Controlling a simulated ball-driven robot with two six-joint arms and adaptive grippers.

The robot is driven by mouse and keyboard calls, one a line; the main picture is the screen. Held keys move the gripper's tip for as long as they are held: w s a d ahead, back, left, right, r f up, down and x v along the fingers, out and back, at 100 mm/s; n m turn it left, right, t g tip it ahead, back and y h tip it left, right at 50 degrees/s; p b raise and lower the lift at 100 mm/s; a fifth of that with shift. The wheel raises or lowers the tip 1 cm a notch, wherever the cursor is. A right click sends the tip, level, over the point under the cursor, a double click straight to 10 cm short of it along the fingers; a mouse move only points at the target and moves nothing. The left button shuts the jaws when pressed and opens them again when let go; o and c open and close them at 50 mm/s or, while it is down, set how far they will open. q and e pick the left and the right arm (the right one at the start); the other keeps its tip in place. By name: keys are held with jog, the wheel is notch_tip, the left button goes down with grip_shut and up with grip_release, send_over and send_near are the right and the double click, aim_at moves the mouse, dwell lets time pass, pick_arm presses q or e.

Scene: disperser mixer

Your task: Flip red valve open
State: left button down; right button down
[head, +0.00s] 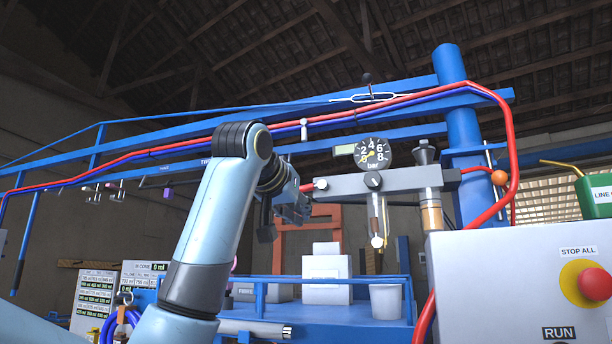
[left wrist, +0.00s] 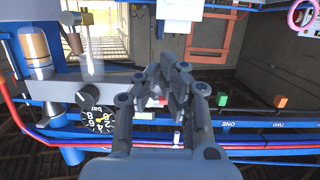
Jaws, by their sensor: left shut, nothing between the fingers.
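A small red part, probably the red valve (head: 306,187), shows at the left end of the grey gauge manifold, beside a pale round knob. It is mostly hidden by my left gripper (head: 298,208), which is at that end of the manifold. In the left wrist view a bit of red (left wrist: 158,101) shows just behind the fingers of my left gripper (left wrist: 172,75). The fingers are shut with nothing between them. I cannot tell whether they touch the red part, nor how the valve is turned. My right gripper is in neither view.
The manifold (head: 400,180) carries a pressure gauge (head: 373,153), a black knob and an amber-bowled unit (head: 430,212). Red and blue hoses run along the blue beam above. A grey control box (head: 500,280) with a red stop button (head: 596,284) stands at the right.

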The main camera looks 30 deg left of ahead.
aim_at(309, 188)
pick_arm(q)
jog(key=s+a+r+t, duration=0.1)
jog(key=s+r, duration=0.1)
jog(key=r, duration=0.5)
jog(key=s+r+n+t, duration=0.1)
jog(key=s+r, duration=0.1)
jog(key=r, duration=0.6)
jog(key=shift+a+r+y, duration=0.2)
jog(key=shift+a+y, duration=0.2)
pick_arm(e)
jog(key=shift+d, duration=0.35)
